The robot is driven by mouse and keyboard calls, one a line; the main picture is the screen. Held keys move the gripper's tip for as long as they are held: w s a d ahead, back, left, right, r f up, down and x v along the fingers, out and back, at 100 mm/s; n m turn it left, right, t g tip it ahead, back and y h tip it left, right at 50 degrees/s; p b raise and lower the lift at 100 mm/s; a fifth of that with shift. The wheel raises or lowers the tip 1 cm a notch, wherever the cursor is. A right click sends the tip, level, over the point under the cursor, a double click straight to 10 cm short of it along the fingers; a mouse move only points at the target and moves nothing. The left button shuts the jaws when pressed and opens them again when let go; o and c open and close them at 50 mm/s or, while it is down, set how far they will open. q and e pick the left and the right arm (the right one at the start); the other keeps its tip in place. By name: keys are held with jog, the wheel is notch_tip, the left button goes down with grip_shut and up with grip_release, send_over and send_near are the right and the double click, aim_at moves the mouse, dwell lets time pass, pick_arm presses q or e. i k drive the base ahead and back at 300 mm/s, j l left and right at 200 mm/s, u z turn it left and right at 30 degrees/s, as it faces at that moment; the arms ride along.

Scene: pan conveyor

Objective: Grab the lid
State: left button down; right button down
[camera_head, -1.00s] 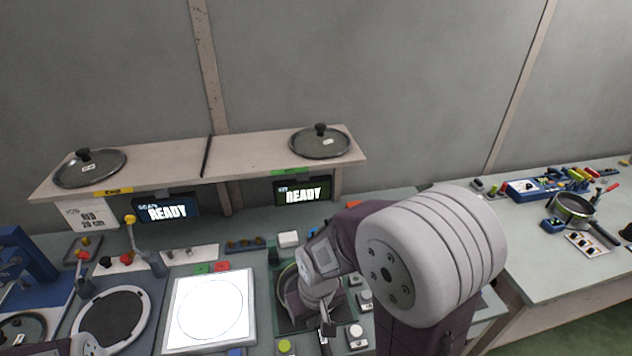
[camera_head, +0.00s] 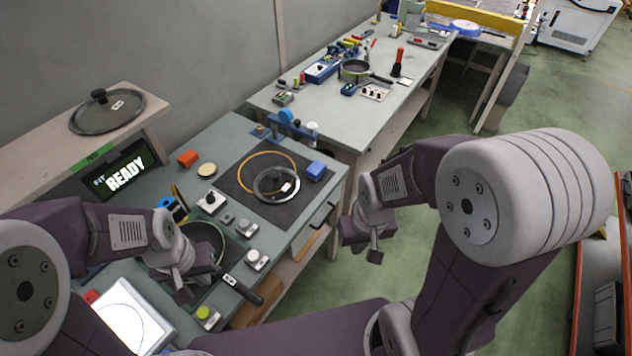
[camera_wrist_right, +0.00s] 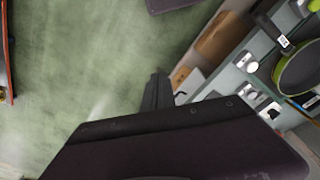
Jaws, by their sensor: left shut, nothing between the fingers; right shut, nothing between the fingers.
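Another glass lid with a black knob (camera_head: 107,110) rests on the wooden shelf at the left. My left gripper (camera_head: 183,294) is shut and empty, low over the bench near a green-rimmed pan (camera_head: 208,238). It partly covers that pan. My right gripper (camera_head: 375,257) is shut and empty, beyond the bench's right edge, apart from both lids. Its fingers (camera_wrist_right: 157,92) show over the floor in the right wrist view, which also shows the pan (camera_wrist_right: 298,72).
The pan's handle (camera_head: 243,290) points to the front. Small button blocks (camera_head: 257,260) stand beside it. A READY screen (camera_head: 122,172) sits under the shelf. A second bench (camera_head: 330,110) with another pan stands behind. Green floor (camera_head: 330,285) is open at the right.

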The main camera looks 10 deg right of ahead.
aim_at(278, 184)
jog(key=i+l+u, duration=0.1)
jog(key=u, duration=0.3)
jog(key=i+l+u, duration=0.1)
jog(key=u, duration=0.35)
jog(key=l+u, duration=0.4)
jog(key=i+l+u, duration=0.1)
jog(key=u, duration=0.3)
